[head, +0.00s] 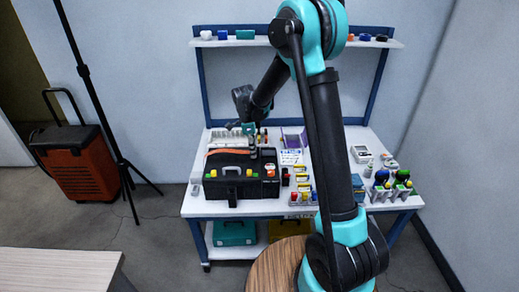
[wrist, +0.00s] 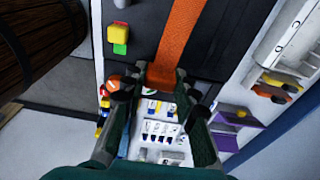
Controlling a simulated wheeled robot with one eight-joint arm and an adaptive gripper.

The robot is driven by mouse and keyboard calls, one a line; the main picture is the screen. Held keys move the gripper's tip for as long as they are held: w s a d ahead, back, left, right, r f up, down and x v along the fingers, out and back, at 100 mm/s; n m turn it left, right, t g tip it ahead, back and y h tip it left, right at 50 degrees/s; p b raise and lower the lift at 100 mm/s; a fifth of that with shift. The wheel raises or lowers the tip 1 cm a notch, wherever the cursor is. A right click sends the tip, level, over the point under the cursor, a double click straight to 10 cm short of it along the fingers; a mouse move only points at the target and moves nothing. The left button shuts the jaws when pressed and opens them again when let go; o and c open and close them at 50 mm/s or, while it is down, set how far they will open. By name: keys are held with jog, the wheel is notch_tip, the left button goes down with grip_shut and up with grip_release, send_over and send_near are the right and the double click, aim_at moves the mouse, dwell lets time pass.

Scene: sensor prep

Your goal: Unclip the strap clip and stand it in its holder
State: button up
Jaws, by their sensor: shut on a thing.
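A black case (head: 240,185) stands on the white workbench, with an orange strap (head: 230,151) across its top. In the wrist view the orange strap (wrist: 183,30) runs down the dark lid to my gripper (wrist: 162,77). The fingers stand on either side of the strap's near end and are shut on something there. I take it to be the strap clip, mostly hidden between the fingertips. In the head view my gripper (head: 250,141) is small and low over the case's right part. I cannot tell which thing is the clip's holder.
A white rack (head: 228,138) and a purple tray (head: 293,137) are behind the case. Several small bottles and labelled items crowd the bench right of it. A shelf (head: 300,43) spans the back.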

jog(key=shift+s+a, duration=0.15)
jog(key=shift+a, duration=0.85)
jog(key=shift+s+a, duration=0.2)
jog(key=shift+a, duration=0.75)
jog(key=shift+s+a, duration=0.15)
jog(key=shift+a, duration=0.85)
jog(key=shift+s+a, duration=0.3)
jog(key=shift+a, duration=1.45)
jog(key=shift+s+a, duration=0.3)
jog(key=shift+a, duration=1.45)
jog(key=shift+s+a, duration=0.3)
jog(key=shift+a, duration=1.45)
jog(key=s+a, duration=0.1)
jog(key=a, duration=0.9)
jog(key=shift+s+a, duration=0.25)
jog(key=shift+s, duration=0.1)
